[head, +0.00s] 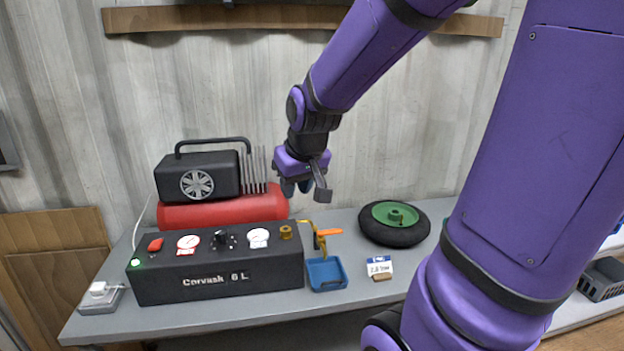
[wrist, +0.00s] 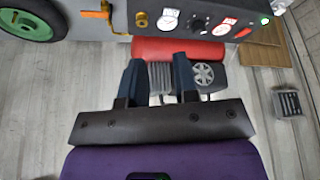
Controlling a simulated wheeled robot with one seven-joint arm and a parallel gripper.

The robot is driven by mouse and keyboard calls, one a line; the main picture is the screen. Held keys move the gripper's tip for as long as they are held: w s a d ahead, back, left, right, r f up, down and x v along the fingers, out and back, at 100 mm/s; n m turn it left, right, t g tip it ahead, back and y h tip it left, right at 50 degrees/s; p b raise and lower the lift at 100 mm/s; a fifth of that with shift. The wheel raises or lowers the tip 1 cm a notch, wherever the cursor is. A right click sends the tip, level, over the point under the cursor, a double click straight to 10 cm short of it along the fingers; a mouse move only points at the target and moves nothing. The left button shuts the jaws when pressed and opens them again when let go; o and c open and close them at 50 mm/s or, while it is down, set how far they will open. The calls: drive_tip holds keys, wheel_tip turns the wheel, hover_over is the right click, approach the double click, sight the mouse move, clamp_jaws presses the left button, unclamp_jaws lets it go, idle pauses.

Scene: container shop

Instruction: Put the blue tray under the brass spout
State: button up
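The blue tray (head: 327,274) is shallow and lies on the grey bench, just right of the black control box. The brass spout (head: 323,246) hangs from a pipe at the box's right end, by an orange lever. Its tip appears close to the tray's back edge; I cannot tell whether it is over the tray. My gripper (head: 305,188) is high above the bench, above and behind the spout, with nothing held. In the wrist view my gripper (wrist: 158,75) shows two dark fingers spread apart. The tray does not show in the wrist view.
The black control box (head: 220,277) with gauges fills the bench's left front. A red-tank compressor (head: 225,207) stands behind it. A wheel with a green hub (head: 394,222) lies to the right. A small label card (head: 379,267) stands right of the tray.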

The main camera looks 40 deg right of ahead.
drive_tip(key=s+a+r+n, duration=0.1)
drive_tip(key=s+a+r, duration=0.3)
drive_tip(key=s, duration=0.3)
drive_tip(key=s+a+r+n, duration=0.1)
drive_tip(key=s+a+r, duration=0.3)
drive_tip(key=s, duration=0.2)
drive_tip(key=shift+s+r+t+y, duration=0.2)
drive_tip(key=shift+s+t+y, duration=0.1)
drive_tip(key=shift+s+y, duration=0.1)
